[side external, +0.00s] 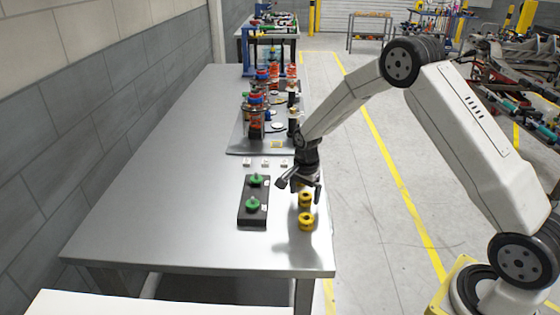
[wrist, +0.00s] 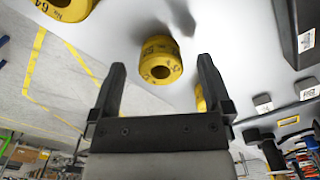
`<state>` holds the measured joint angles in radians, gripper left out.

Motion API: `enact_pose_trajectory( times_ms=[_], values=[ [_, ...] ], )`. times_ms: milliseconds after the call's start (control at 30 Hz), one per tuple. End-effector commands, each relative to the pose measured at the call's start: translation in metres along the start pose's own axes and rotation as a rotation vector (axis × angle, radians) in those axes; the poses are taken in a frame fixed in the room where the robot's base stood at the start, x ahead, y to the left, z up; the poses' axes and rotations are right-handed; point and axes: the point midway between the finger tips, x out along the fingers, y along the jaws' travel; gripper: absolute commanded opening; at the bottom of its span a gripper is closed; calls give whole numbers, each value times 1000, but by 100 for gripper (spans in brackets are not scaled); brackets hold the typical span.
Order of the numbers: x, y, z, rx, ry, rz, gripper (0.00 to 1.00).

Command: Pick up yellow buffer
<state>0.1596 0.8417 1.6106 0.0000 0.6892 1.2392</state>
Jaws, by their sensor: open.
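Yellow ring-shaped buffers stand near the right edge of the metal table. In the side view one (side external: 306,222) is nearest the front edge and another (side external: 305,201) is just behind it; a third is mostly hidden by my gripper (side external: 300,187). In the wrist view a buffer with dark markings (wrist: 160,62) lies between the two fingertips of my gripper (wrist: 162,64), with clear space on both sides. A second buffer (wrist: 68,6) is cut off at the top left. A third (wrist: 200,98) is partly hidden behind the right finger. My gripper is open and empty.
A black block with two green knobbed parts (side external: 253,212) stands left of the buffers. Small white blocks (side external: 265,163) lie behind it. A plate with red, blue and black assemblies (side external: 240,146) is farther back. The table's left side (side external: 150,200) is clear.

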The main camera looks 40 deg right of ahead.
Motion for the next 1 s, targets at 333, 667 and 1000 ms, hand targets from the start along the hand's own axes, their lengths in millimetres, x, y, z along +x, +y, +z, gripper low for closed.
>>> enact_pose_trajectory(
  times_ms=[333,667,1000],
  values=[
    [18,0,0,0,-1,-2,100],
    [18,0,0,0,-1,-2,100],
    [18,0,0,0,-1,-1,14]
  ],
)
